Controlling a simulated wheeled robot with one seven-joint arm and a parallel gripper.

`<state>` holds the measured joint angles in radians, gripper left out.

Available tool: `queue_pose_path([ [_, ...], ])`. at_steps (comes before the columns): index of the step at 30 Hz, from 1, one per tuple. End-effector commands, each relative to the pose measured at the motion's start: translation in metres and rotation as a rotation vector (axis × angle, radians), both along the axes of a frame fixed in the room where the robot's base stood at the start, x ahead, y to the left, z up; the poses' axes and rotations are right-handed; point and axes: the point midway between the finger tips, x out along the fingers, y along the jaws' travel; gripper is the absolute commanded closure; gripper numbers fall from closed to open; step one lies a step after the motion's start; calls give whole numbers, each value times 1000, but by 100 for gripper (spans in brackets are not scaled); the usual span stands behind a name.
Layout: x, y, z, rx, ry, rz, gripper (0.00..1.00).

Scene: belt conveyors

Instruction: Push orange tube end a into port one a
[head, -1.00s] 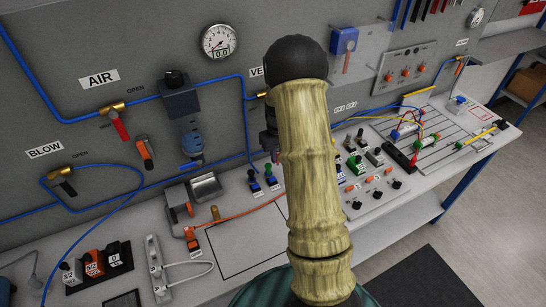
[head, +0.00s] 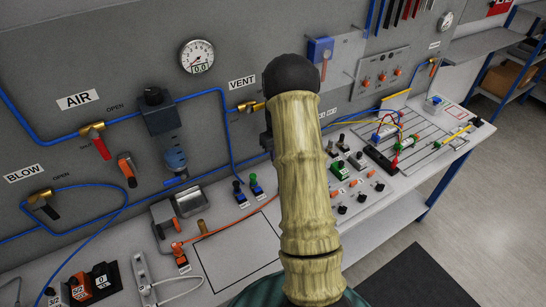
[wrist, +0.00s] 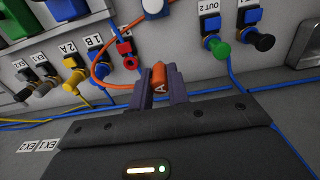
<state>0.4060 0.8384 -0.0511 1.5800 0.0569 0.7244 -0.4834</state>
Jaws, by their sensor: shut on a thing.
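In the wrist view my gripper (wrist: 160,84) is shut on the orange tube end marked A (wrist: 159,77), with one purple finger on each side. From near there the orange tube (wrist: 101,60) loops left and up. A row of fittings stands beyond, labelled 2A, 1B and OUT 2; I cannot make out a 1A label. In the head view the orange tube (head: 225,229) runs over the bench and behind my arm, which hides my gripper and the held end.
In the wrist view a red fitting (wrist: 128,50) stands close left of the held end; a blue-and-green fitting (wrist: 215,42) stands to the right. Blue tubes run nearby. In the head view a control panel (head: 355,205) lies right of my arm.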

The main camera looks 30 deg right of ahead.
Motion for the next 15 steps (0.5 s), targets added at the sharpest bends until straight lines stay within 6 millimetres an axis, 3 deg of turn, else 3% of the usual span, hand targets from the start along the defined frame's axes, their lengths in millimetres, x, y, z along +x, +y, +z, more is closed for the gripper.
queue_pose_path([
  [15, 9, -37, -2, 0, 0, -2, 100],
])
